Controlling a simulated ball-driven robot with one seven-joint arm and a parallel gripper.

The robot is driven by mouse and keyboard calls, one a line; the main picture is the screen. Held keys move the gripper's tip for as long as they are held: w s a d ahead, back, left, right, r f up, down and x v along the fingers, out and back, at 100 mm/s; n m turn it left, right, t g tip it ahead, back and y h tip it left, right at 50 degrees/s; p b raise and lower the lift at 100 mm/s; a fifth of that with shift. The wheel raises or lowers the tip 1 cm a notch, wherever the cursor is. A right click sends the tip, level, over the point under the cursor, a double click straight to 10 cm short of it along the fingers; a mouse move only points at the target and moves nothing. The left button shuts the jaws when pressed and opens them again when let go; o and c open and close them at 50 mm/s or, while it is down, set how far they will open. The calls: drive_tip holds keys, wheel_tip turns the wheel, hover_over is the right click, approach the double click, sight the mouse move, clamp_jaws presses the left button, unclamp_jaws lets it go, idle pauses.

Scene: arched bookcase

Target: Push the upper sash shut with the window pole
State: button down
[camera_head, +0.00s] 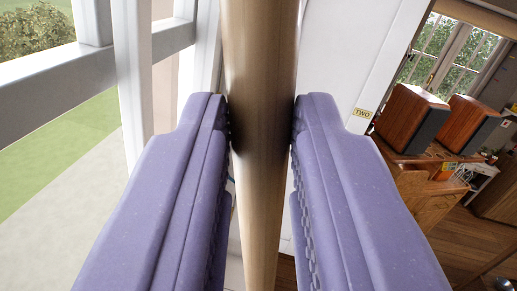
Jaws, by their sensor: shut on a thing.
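My gripper (262,125) has two purple fingers, shut on a thick wooden pole (262,55) that runs from the top to the bottom of the picture between them. The pole looks like the window pole; both of its ends are out of view. White window bars (75,68) cross the left side, with panes between them. I cannot tell which sash these bars belong to, or whether it is open. The pole's tip is not seen touching the window.
A white upright panel (352,50) with a yellow "TWO" label (363,113) stands just right of the pole. Farther right are two wooden speaker boxes (408,115) on a wooden cabinet (430,190), and another window (450,55). Wooden floor (470,240) shows at lower right.

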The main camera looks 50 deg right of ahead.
drive_tip(key=shift+r+p, duration=0.3)
drive_tip(key=shift+r, duration=0.6)
drive_tip(key=shift+r+p, duration=0.95)
drive_tip(key=shift+r, duration=0.6)
drive_tip(key=shift+r+p, duration=1)
drive_tip(key=shift+r, duration=0.35)
drive_tip(key=shift+r+p, duration=1.05)
drive_tip(key=shift+r, duration=0.5)
